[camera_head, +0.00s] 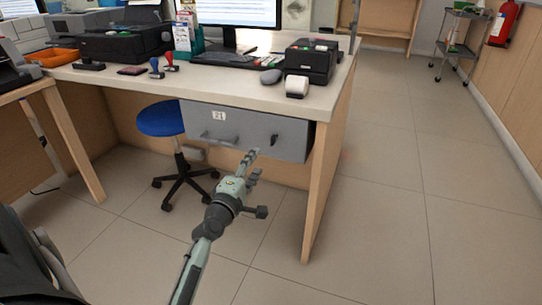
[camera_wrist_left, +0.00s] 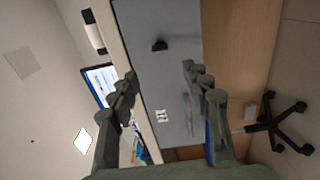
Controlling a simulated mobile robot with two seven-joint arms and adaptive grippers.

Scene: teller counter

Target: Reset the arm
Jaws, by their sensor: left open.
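My left gripper (camera_head: 253,165) is open and empty, held in the air in front of the desk drawer. Its two fingers (camera_wrist_left: 160,88) stand apart in the left wrist view, with the drawer face beyond and nothing between them. The grey drawer (camera_head: 245,128) hangs under the counter, with a handle (camera_head: 219,139), a number label and a dark lock (camera_head: 273,140). The drawer face also shows turned sideways in the left wrist view (camera_wrist_left: 170,75). In the head view the gripper is just below the drawer; contact is not visible. My right gripper is in no view.
The counter (camera_head: 225,92) carries a monitor, keyboard, stamps, a mouse (camera_head: 270,76) and a card terminal (camera_head: 310,62). A blue stool (camera_head: 161,118) stands under it at left. The wooden side panel (camera_head: 328,160) is right of the gripper. Open floor (camera_head: 400,200) lies farther right.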

